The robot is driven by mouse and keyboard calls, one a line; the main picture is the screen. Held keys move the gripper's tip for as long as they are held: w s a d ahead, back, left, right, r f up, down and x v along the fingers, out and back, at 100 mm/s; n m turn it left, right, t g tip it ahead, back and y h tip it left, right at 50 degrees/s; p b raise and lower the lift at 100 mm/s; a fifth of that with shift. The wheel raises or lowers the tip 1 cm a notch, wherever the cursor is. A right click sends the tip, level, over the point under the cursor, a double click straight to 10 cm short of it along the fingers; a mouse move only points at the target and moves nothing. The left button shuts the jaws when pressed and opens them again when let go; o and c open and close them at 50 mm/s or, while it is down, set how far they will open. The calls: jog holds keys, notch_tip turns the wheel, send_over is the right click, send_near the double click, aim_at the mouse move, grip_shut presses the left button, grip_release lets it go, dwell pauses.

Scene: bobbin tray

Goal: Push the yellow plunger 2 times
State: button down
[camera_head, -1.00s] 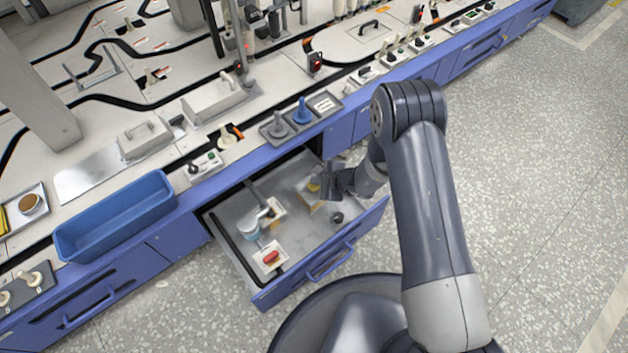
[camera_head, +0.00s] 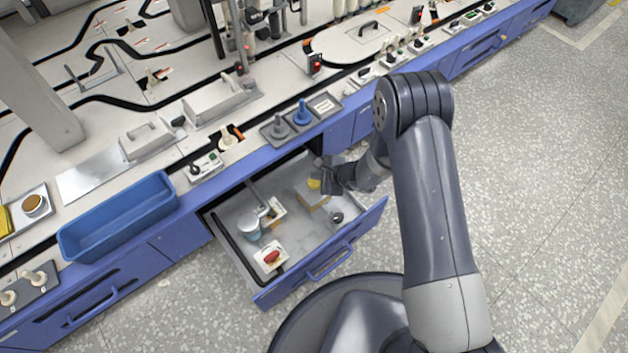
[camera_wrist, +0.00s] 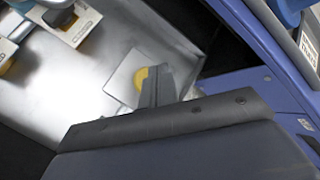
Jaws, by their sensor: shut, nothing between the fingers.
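The yellow plunger (camera_head: 314,184) shows as a small yellow cap on a pale block in the open drawer, partly behind my gripper (camera_head: 325,179). In the wrist view the yellow plunger (camera_wrist: 138,80) is a round yellow cap on a whitish square plate. My gripper (camera_wrist: 157,84) is shut and empty, with its fingers covering the cap's right part. I cannot tell whether the fingertips touch the cap.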

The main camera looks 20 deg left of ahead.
aim_at(317, 184)
jog(key=shift+r+p, duration=0.8)
jog(key=shift+r, duration=1.4)
dwell(0.8)
